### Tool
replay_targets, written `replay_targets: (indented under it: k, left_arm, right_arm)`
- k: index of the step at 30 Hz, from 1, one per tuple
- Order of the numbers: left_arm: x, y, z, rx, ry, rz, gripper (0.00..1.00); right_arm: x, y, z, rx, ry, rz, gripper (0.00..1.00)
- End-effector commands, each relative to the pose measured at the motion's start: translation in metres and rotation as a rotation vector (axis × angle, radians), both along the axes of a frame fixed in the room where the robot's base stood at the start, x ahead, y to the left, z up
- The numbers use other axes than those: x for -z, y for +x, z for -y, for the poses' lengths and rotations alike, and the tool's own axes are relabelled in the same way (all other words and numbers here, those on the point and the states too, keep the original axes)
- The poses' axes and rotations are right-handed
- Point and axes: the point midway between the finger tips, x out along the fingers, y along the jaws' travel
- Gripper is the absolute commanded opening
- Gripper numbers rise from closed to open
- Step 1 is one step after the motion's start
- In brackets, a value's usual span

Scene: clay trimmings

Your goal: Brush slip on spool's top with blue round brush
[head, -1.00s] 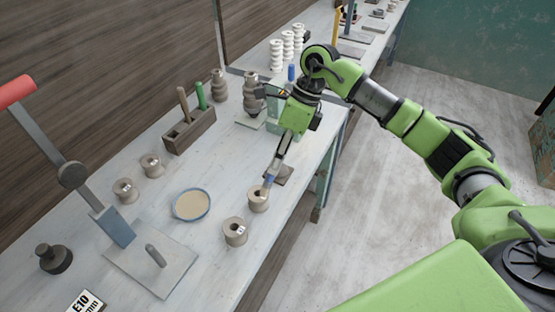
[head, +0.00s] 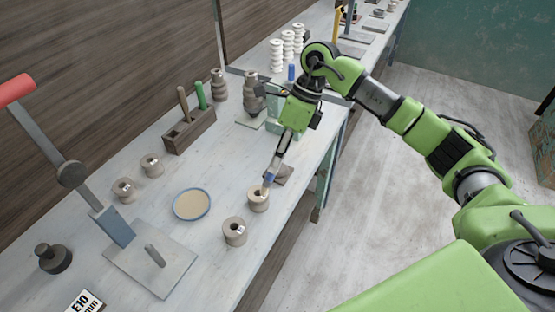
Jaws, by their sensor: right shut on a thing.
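My right gripper (head: 271,172) is shut on the blue round brush (head: 268,181) and points down over a spool (head: 258,202) near the table's right edge. The brush's lower end is at the spool's top; whether it touches is too small to tell. That spool's top looks paler than the other spools. Another clay spool (head: 235,232) stands in front of it, and two more spools, one near (head: 123,190) and one farther (head: 152,165), stand to the left. A blue-rimmed dish (head: 207,211) of beige slip lies between them. My left gripper is not in view.
A wooden holder (head: 204,130) with brown and green handled tools stands behind the dish. A lever press with a red handle (head: 15,89) and a flat plate (head: 181,271) are at the left front. Stacked insulators stand farther back.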

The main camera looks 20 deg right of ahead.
Motion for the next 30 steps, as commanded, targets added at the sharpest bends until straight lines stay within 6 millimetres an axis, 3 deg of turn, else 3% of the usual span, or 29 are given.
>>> replay_targets:
  k: [15, 30]
  left_arm:
    - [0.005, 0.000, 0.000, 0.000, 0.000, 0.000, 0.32]
    - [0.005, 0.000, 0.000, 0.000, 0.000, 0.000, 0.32]
  right_arm:
    - [-0.002, 0.019, 0.008, 0.001, -0.001, -0.001, 0.00]
    - [-0.002, 0.020, 0.008, 0.000, -0.001, -0.001, 0.00]
